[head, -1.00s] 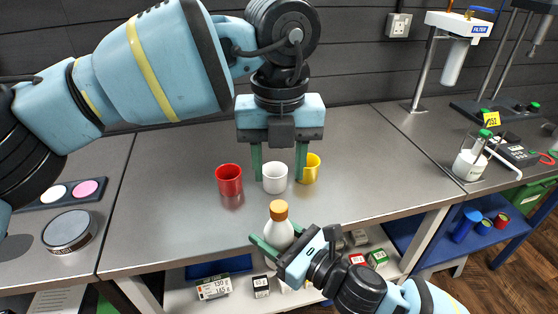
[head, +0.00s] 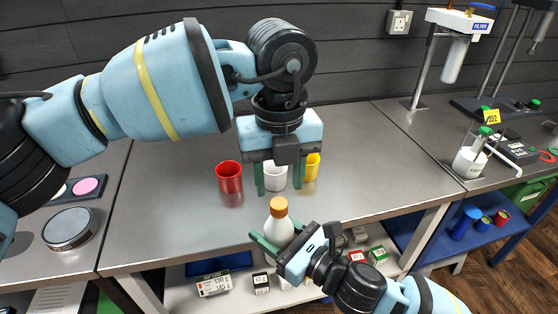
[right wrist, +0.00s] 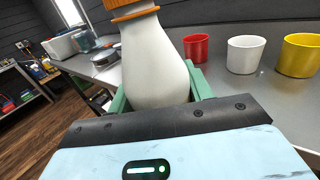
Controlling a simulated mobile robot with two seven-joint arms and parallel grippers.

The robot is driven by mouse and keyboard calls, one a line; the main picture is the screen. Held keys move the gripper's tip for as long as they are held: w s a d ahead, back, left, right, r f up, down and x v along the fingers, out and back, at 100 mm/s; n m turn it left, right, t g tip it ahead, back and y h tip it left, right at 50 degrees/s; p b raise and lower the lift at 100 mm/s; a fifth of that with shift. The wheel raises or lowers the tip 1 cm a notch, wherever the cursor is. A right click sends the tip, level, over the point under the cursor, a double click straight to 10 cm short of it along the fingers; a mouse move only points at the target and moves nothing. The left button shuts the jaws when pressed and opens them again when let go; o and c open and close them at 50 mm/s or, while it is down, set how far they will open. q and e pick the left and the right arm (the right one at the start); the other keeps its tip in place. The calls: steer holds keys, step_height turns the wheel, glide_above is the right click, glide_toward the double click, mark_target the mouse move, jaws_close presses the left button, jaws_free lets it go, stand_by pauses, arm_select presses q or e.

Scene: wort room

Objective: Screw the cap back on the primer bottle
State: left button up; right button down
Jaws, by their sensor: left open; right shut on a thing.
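The white primer bottle (head: 279,233) is upright at the bench's front edge, with an orange cap (head: 278,207) on its top. My right gripper (head: 276,243) is shut around the bottle's body. The right wrist view shows the bottle (right wrist: 155,65) between the green fingers, with the ridged orange cap (right wrist: 132,12) cut off by the top edge. I cannot tell how tightly the cap sits. My left gripper (head: 278,190) points down, open and empty. In the head view its fingertips are just above the cap, one to each side, apart from it.
A red cup (head: 229,177), a white cup (head: 274,178) and a yellow cup (head: 312,168) stand on the bench (head: 370,180) behind the bottle. The left fingers partly cover the white cup. A round dark tin (head: 68,229) sits at left.

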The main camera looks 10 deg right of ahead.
mark_target(279, 203)
arm_select(q)
steer(key=shift+f, duration=2.3)
steer(key=shift+c, duration=0.4)
